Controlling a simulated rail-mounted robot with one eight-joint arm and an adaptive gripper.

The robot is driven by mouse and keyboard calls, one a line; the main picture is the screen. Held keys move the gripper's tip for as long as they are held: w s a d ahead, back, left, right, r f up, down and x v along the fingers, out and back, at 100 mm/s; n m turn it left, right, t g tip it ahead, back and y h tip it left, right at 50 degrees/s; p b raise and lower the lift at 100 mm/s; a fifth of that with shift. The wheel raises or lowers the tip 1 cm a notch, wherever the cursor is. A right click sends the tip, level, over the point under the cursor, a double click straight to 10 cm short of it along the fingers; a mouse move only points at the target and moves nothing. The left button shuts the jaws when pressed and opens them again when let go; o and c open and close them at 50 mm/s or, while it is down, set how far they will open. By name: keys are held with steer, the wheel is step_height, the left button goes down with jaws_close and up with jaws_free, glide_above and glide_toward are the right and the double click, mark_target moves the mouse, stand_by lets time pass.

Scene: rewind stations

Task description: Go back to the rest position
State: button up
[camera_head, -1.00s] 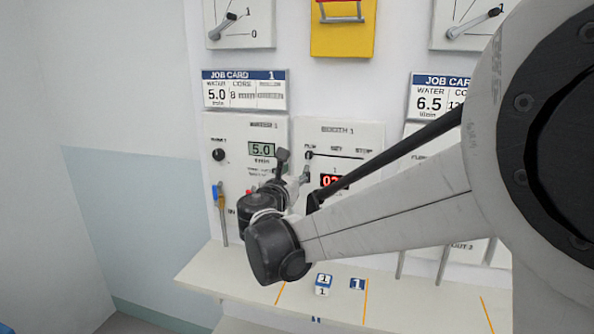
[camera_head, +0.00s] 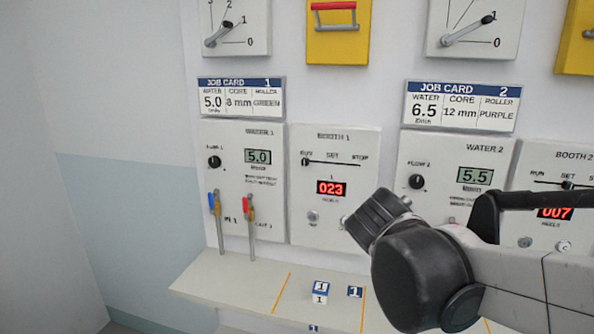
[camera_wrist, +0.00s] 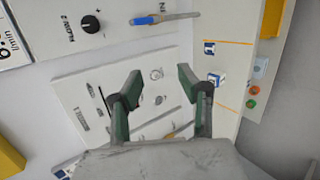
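My gripper (camera_wrist: 158,82) is open and empty in the wrist view, its two dark fingers with green pads spread apart. A pale panel with small controls (camera_wrist: 80,105) lies beyond the fingers, apart from them as far as I can tell. In the head view my arm reaches in from the right, and its dark wrist is in front of the lower part of the Water 2 panel (camera_head: 440,165). The fingers are hidden in that view.
The Water 1 panel (camera_head: 235,135) reads 5.0, with blue (camera_head: 211,203) and red (camera_head: 246,205) valve handles below. The Booth 1 panel (camera_head: 350,150) reads 023. Water 2 reads 5.5; Booth 2 (camera_head: 565,160) reads 007. A shelf (camera_head: 230,285) holds a small box (camera_head: 320,291).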

steer(key=s+f+m+g+y, duration=0.1)
steer(key=s+f+m+y, duration=0.1)
steer(key=s+f+m, duration=0.2)
steer(key=s+f+m+g+y, duration=0.2)
steer(key=s+f+m, duration=0.3)
steer(key=s+m, duration=0.5)
steer(key=s, duration=0.5)
steer(key=shift+s+d+m+y, duration=0.25)
steer(key=shift+d+m+y, duration=0.05)
steer(key=shift+d+y, duration=0.1)
